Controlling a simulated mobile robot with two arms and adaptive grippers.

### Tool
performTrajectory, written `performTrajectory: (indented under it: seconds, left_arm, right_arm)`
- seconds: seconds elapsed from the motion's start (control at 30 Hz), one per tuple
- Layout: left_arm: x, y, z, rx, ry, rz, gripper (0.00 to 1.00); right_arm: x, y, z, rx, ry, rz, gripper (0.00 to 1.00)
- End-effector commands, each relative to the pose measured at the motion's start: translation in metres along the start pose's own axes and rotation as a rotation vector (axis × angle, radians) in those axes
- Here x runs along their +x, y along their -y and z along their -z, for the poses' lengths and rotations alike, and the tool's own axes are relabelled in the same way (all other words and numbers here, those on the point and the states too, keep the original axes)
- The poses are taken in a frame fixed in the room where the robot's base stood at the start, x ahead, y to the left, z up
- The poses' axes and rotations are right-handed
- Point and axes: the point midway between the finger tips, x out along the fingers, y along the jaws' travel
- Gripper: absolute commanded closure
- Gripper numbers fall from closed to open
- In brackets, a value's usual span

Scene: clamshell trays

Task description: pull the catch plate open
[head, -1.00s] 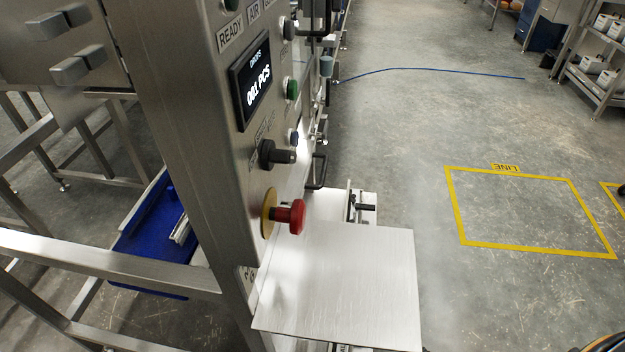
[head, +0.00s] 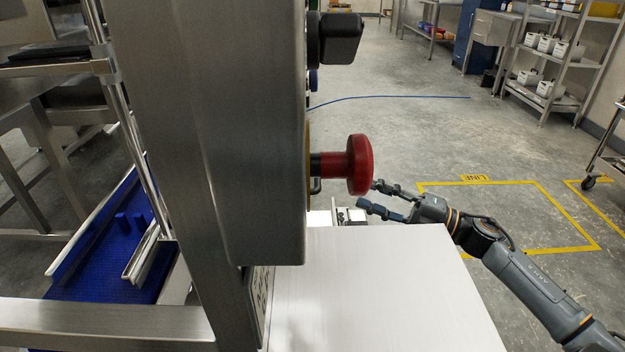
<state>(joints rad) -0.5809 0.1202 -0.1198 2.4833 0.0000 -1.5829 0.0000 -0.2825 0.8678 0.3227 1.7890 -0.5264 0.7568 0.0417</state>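A flat, pale metal plate (head: 375,285), which looks like the catch plate, sticks out at the lower right of the machine's steel post in the head view. Its near edge runs out of the picture. My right gripper (head: 369,196) comes in from the right with its two dark fingers apart and pointing left. It shows just beyond the plate's far edge, beside the red knob. I see nothing between its fingers, and no contact with the plate shows. My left gripper is out of view.
The steel post (head: 205,130) fills the left middle, with a red mushroom knob (head: 360,165) and a black knob (head: 340,38) sticking out. A blue conveyor (head: 105,250) lies left. Open floor with a yellow marked box (head: 510,183) is right; shelves (head: 550,60) stand behind.

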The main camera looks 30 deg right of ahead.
Motion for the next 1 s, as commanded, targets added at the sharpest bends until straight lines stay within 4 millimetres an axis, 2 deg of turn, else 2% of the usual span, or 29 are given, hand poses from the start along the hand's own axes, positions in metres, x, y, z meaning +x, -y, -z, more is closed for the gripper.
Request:
performTrajectory:
  seconds: [0.4, 0.6, 0.8, 1.0]
  left_arm:
    - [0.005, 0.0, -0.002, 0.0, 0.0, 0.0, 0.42]
    - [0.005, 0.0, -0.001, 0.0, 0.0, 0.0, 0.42]
    - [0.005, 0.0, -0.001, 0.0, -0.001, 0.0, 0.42]
    - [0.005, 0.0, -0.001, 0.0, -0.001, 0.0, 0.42]
  right_arm:
    - [0.08, -0.002, -0.001, -0.001, 0.002, -0.005, 0.64]
    - [0.109, -0.001, -0.002, 0.001, 0.004, -0.004, 0.64]
    - [0.122, -0.001, -0.001, 0.001, 0.004, -0.002, 0.64]
    - [0.124, 0.0, -0.001, 0.003, 0.005, -0.001, 0.64]
